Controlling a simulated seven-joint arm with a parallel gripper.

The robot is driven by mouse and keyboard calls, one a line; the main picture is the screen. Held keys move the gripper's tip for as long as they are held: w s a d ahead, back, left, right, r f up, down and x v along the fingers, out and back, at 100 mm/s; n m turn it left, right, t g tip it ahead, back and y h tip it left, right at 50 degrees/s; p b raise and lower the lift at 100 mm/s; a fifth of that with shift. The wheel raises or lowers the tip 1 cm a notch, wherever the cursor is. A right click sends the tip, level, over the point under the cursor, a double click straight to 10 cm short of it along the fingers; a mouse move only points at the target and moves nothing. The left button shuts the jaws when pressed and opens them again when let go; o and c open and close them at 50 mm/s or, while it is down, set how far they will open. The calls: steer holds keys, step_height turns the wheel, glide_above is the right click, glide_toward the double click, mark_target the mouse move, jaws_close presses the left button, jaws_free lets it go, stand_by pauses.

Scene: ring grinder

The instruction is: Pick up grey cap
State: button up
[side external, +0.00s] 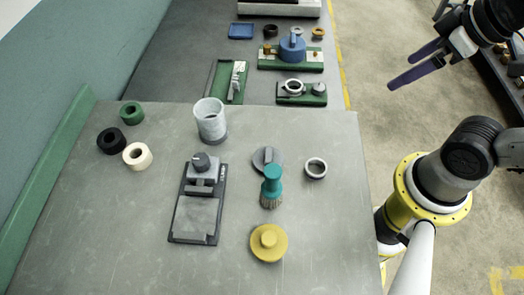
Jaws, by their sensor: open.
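The grey cap (262,155) appears to be the round, dark grey piece with a raised bar across its top. It lies on the grey table (110,240), right of the middle. A teal-handled brush (271,183) stands just in front of it and hides part of its lower edge. My gripper (400,74) has two purple fingers that are apart and empty. It is at the upper right, off the table's right side and well away from the cap.
A grey-white ring (315,168) lies right of the cap, a yellow cap (268,242) in front. A black device (200,195) and a pale cylinder (210,120) stand left. Several rings, including a green one (131,113), lie far left. Green fixtures (291,57) sit behind.

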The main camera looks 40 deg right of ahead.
steer(key=w+a+r+n+y, duration=0.2)
steer(key=w+a+n, duration=0.2)
steer(key=n, duration=0.2)
steer(key=n+g+y, duration=0.2)
steer(key=n+g, duration=0.3)
steer(key=n, duration=0.4)
glide_above(271, 153)
steer(key=d, duration=0.2)
steer(key=f, duration=1.3)
steer(key=shift+s+d+f, duration=0.15)
steer(key=shift+s+f, duration=0.15)
steer(key=shift+f, duration=0.1)
steer(key=shift+x, duration=3.3)
steer(key=shift+d, duration=0.1)
steer(key=c, duration=1.1)
